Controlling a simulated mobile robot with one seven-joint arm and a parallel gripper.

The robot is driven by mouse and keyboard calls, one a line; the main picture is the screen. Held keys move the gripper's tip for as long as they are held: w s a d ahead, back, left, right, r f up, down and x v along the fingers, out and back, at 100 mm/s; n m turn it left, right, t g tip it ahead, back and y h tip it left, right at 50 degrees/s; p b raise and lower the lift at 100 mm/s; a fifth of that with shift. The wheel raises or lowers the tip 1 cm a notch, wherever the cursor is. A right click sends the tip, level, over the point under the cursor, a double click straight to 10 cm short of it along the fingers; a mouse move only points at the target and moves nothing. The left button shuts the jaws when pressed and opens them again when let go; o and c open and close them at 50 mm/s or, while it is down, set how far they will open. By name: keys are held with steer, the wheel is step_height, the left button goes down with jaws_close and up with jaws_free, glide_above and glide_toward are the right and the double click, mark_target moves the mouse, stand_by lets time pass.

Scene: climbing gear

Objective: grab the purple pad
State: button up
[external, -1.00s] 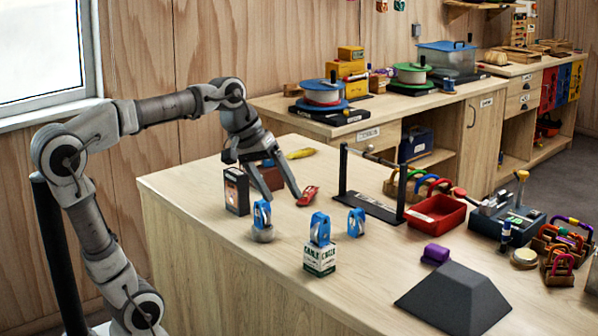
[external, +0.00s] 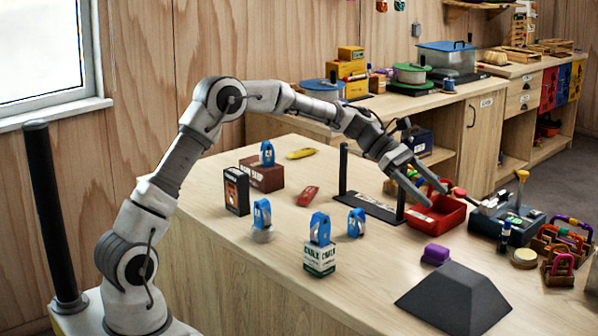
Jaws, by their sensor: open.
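The purple pad (external: 436,254) is a small block with rounded edges. It lies on the light wooden table, just behind the dark grey sloped block. My gripper (external: 438,197) is open and empty, with its two fingers pointing down and to the right. It is in the air, and in the picture it sits above the purple pad and overlaps the red tray (external: 437,224).
A dark grey sloped block (external: 455,298) stands in front of the pad. A black frame (external: 372,207) stands behind and left. Blue pulleys stand at the left, one on a small box (external: 320,260). A dark toolbox (external: 508,224) and carabiner racks are at the right.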

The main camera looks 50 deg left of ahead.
steer(key=w+n, duration=0.1)
glide_above(433, 246)
steer(key=a, duration=0.2)
steer(key=f, duration=0.8)
steer(key=shift+s+a+f+b, duration=0.2)
steer(key=shift+f+b, duration=0.15)
step_height(433, 246, down, 4)
steer(key=shift+f+b, duration=0.1)
steer(key=shift+b, duration=0.3)
steer(key=x, duration=0.3)
jaws_close()
